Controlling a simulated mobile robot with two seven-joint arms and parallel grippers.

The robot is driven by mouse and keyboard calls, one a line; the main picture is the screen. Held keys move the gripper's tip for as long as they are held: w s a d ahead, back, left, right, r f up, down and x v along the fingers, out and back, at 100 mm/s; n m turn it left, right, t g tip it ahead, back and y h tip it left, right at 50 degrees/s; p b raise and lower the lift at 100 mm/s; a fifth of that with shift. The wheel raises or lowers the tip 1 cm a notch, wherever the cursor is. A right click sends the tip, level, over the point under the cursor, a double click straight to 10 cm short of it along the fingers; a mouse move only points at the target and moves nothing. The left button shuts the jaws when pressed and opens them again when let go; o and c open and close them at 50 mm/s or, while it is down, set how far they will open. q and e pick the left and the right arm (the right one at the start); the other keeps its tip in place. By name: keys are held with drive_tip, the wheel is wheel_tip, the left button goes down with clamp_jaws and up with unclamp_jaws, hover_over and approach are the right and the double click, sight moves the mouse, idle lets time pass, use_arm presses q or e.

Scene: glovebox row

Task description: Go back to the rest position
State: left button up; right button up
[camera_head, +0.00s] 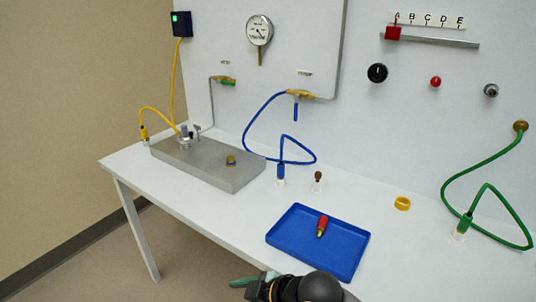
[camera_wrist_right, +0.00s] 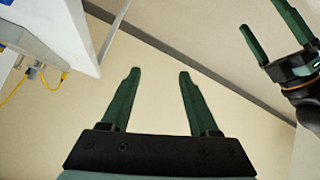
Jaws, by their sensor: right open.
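My right gripper (camera_wrist_right: 160,74) is open and empty in the right wrist view. Its two dark green fingers stand apart with only wall and floor beyond them. In the head view a gripper (camera_head: 243,283), seemingly my right one, shows at the bottom edge, in front of the bench and pointing left; its fingers are partly cut off. My left gripper (camera_wrist_right: 261,16) shows at the upper right of the right wrist view. Its two green fingers are apart with nothing between them. It is not made out in the head view.
The bench front edge is close to my gripper. Floor left of it is clear.

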use_arm(q)
wheel_tip(320, 180, up, 3)
drive_tip(key=shift+a+f+p, duration=0.1)
drive_tip(key=shift+f+p, duration=0.1)
drive_tip(key=shift+p, duration=1)
use_arm(e)
drive_tip(key=s+d+f+m+t+h, duration=0.2)
drive_tip(key=s+d+f+m, duration=0.1)
drive_tip(key=d+f+m, duration=0.3)
drive_tip(key=s+d+f+m+t+h, duration=0.2)
drive_tip(key=d+f+m, duration=0.4)
drive_tip(key=d, duration=0.4)
drive_tip(key=shift+s+f+t, duration=0.3)
drive_tip(key=shift+s+f, duration=0.55)
drive_tip(key=shift+s, duration=0.05)
use_arm(q)
drive_tip(key=shift+s+a+r, duration=0.1)
drive_tip(key=shift+r, duration=0.1)
use_arm(e)
drive_tip(key=s+d+f+m+h, duration=0.1)
drive_tip(key=s+d, duration=0.1)
drive_tip(key=s+d+f, duration=0.1)
drive_tip(key=s+d, duration=0.1)
drive_tip(key=d, duration=0.1)
drive_tip(key=s+d+f+m+h, duration=0.1)
drive_tip(key=s+d, duration=0.1)
drive_tip(key=s, duration=0.1)
drive_tip(key=shift+s+d+f+m+h, duration=0.1)
drive_tip(key=shift+d+f+m+h, duration=0.2)
drive_tip(key=shift+f, duration=0.1)
